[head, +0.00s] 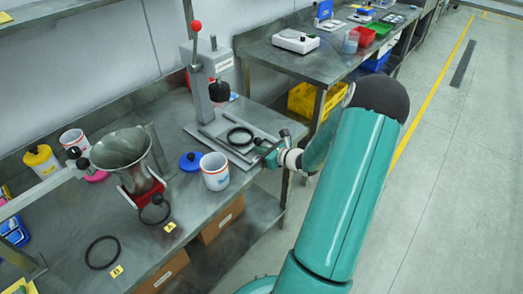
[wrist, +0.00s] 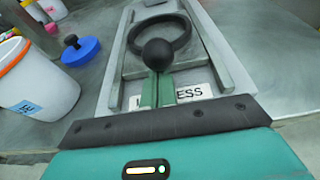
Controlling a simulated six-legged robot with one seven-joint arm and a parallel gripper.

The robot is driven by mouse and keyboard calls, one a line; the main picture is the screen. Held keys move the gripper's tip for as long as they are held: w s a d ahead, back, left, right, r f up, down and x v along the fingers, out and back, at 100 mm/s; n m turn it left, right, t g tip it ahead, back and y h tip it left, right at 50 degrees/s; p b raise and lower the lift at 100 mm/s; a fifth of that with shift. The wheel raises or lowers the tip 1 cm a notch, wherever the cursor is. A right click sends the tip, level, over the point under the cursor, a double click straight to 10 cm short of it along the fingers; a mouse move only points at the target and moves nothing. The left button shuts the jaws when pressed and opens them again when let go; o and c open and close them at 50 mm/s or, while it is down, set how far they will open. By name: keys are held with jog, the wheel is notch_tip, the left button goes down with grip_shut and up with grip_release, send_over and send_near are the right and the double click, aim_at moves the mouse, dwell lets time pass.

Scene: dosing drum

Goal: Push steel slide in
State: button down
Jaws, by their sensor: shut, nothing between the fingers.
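The steel slide (head: 222,130) lies in the base of the press (head: 205,85), extending toward the bench's front edge. A black ring (head: 239,136) lies on it; the slide (wrist: 190,62) and ring (wrist: 183,40) also show in the wrist view. A round black knob (wrist: 157,54) stands at the slide's near end. My gripper (wrist: 157,84) is shut and empty, its green fingers directly in front of the knob and lined up with it. I cannot tell whether the fingertips touch the knob. The fingers partly cover a white label (wrist: 190,94).
A white cup with an orange rim (head: 215,172) and a blue knobbed lid (head: 190,161) sit left of the slide. A steel hopper (head: 122,152) stands further left, with a second black ring (head: 102,252) near it. A second bench (head: 335,62) is behind.

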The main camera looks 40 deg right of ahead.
aim_at(249, 143)
jog(key=w, duration=0.4)
jog(key=shift+w+a, duration=0.2)
jog(key=shift+w, duration=0.1)
